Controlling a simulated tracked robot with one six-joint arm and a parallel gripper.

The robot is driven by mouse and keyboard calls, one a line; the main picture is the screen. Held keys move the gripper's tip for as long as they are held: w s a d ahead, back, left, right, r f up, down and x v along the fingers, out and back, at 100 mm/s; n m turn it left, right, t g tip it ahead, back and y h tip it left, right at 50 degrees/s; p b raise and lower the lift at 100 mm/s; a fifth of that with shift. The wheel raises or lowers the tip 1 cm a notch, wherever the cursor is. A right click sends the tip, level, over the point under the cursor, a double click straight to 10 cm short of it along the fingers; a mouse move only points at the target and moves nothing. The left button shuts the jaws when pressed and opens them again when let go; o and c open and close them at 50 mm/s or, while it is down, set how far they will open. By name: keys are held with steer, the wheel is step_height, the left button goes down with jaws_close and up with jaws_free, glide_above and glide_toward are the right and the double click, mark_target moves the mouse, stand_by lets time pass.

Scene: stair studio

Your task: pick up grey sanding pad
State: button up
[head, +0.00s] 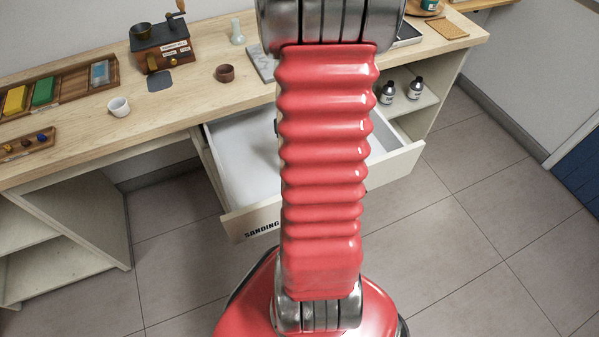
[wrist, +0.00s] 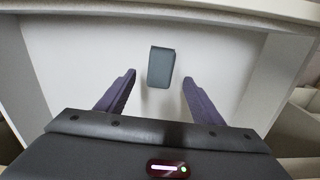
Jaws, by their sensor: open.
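The grey sanding pad (wrist: 160,67) lies on the white floor of the open drawer (wrist: 215,50) in the wrist view. It is a small dark grey block, longer than it is wide. My gripper (wrist: 157,80) is open, with one purple-grey finger on each side of the pad's line. The fingertips appear level with the pad's lower part in the picture, and no contact shows. In the head view, the drawer (head: 237,150) with "SANDING" on its front is pulled out below the worktop. My arm hides the pad and my gripper there.
The worktop (head: 190,95) above the drawer holds a coffee grinder (head: 160,45), a white cup (head: 119,106), a brown bowl (head: 225,73) and a wooden tray (head: 72,85). Dark bottles (head: 415,88) stand on a shelf right of the drawer. The tiled floor in front is clear.

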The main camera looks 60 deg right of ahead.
steer(key=shift+f, duration=0.1)
steer(key=shift+w+f, duration=0.1)
steer(key=shift+f, duration=2.4)
steer(key=shift+c, duration=0.5)
steer(key=c, duration=1.1)
